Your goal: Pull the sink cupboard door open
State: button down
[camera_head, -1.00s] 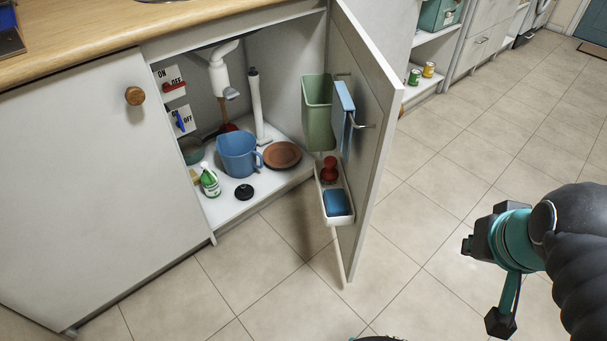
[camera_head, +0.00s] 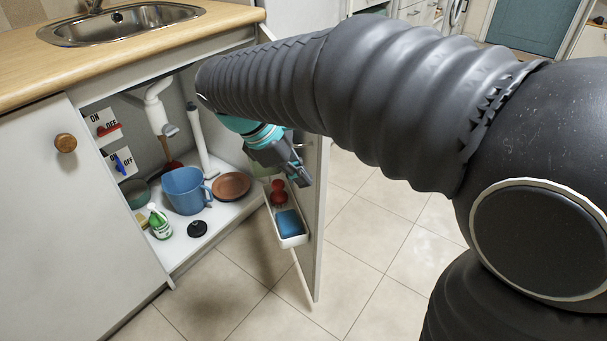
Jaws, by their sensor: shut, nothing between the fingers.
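The sink cupboard door (camera_head: 312,220) stands wide open, swung out to the right of the cupboard opening. Its inner face carries a white tray (camera_head: 288,241) with a red brush and a blue sponge; its upper part is hidden behind my arm. My gripper (camera_head: 300,178) is on the inner side of the door, above the tray and close to the door's face. It is shut and holds nothing. Whether it touches the door cannot be told. The door's outer knob is not visible.
Inside the cupboard are a blue jug (camera_head: 184,190), a brown dish (camera_head: 231,186), a green-labelled bottle (camera_head: 159,222), a black plug (camera_head: 197,229) and a drain pipe (camera_head: 157,112). A closed door with a wooden knob (camera_head: 65,143) is at left. Tiled floor right of the door is clear.

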jog(key=w+a+f+n+t+h, duration=0.1)
jog(key=w+a+n+h, duration=0.3)
jog(key=a, duration=0.6)
jog(key=n+y, duration=0.1)
send_near(316, 191)
notch_tip(316, 191, down, 5)
jog(key=w+d, duration=0.1)
jog(key=d, duration=0.1)
jog(key=shift+w+d+r+b, duration=0.1)
jog(key=shift+d+b, duration=0.15)
jog(key=shift+d, duration=0.15)
jog(key=shift+w+d+r+b, duration=0.1)
jog(key=shift+d+b, duration=0.1)
jog(key=shift+d, duration=0.45)
